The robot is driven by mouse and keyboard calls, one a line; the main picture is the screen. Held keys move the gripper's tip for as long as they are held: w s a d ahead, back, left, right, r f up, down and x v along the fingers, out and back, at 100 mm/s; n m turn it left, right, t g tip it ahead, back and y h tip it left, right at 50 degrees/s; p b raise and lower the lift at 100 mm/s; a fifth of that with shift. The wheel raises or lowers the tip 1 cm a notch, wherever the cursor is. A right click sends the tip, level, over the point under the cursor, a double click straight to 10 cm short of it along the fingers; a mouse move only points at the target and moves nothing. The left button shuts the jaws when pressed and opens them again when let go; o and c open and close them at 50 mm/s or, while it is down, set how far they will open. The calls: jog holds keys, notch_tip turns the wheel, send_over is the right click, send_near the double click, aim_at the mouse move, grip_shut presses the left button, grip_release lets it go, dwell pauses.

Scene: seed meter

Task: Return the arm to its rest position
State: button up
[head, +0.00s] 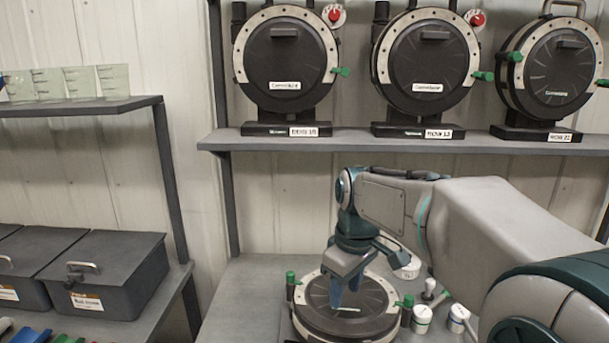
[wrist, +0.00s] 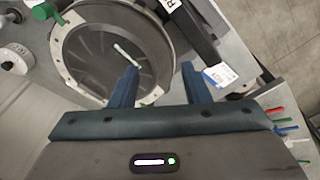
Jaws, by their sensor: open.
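My arm (head: 480,215) reaches in from the right in the head view. My gripper (head: 345,292) points down over the round black seed meter (head: 310,318) lying on the bench. In the wrist view my gripper (wrist: 158,88) shows two blue fingers spread apart with nothing between them. The seed meter (wrist: 85,55) lies below and beyond the fingers there, with a pale bar on its dark lid. Whether a fingertip touches the lid cannot be told.
Black seed meters (head: 285,58) stand on the upper shelf (head: 350,142). White, green-banded knobs (head: 422,318) stand right of the lying meter on the bench (head: 235,300). Lidded dark bins (head: 105,275) sit on the left shelf. Glass plates (head: 80,82) stand above them.

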jog(key=s+d+f+m+t, duration=0.1)
jog(key=s+d+f+m, duration=0.2)
jog(key=s, duration=0.5)
jog(key=s+d+f+m+t, duration=0.1)
jog(key=s+d+f+m, duration=0.2)
jog(key=s+m, duration=0.3)
jog(key=s+d, duration=0.1)
jog(key=s, duration=0.2)
jog(key=shift+f+h, duration=0.35)
jog(key=shift+h, duration=0.05)
jog(key=shift+d, duration=0.1)
